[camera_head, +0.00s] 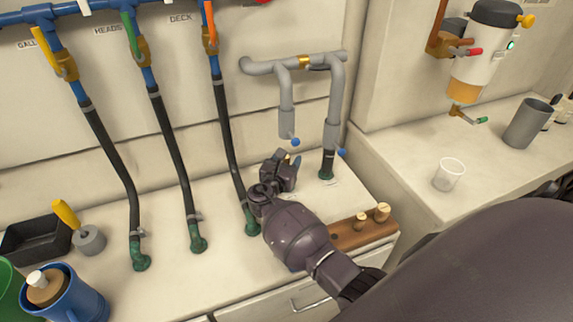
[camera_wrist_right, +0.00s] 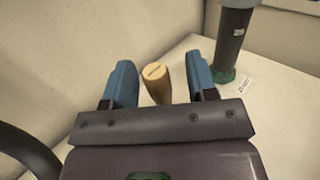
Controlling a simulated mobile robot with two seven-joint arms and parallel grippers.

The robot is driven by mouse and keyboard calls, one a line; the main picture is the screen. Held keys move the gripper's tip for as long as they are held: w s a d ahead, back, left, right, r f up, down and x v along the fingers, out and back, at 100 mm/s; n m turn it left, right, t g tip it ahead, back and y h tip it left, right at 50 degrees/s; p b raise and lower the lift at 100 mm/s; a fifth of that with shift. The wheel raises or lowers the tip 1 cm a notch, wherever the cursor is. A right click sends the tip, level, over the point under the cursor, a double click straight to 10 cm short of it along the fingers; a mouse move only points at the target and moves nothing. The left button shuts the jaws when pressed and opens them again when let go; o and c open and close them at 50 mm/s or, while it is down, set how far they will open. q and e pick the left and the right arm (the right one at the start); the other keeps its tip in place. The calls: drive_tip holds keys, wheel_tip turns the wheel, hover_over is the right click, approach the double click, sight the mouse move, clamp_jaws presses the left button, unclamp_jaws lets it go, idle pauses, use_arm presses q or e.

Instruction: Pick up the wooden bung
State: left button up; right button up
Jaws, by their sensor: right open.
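In the head view my right gripper (camera_head: 290,168) is over the white counter near the wall, and I cannot make out this bung there. The right gripper is open and empty. My left gripper is not in view.
A grey pipe (camera_head: 336,95) with a black hose end stands just right of the gripper. Black hoses (camera_head: 172,145) rise to its left. A wooden rack (camera_head: 346,236) with pegs sits at the counter's front. A blue mug (camera_head: 86,302) and black tray (camera_head: 30,240) stand left.

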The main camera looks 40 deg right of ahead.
drive_tip(key=shift+w+d, duration=0.4)
drive_tip(key=shift+d, duration=0.15)
clamp_jaws()
drive_tip(key=shift+r, duration=0.15)
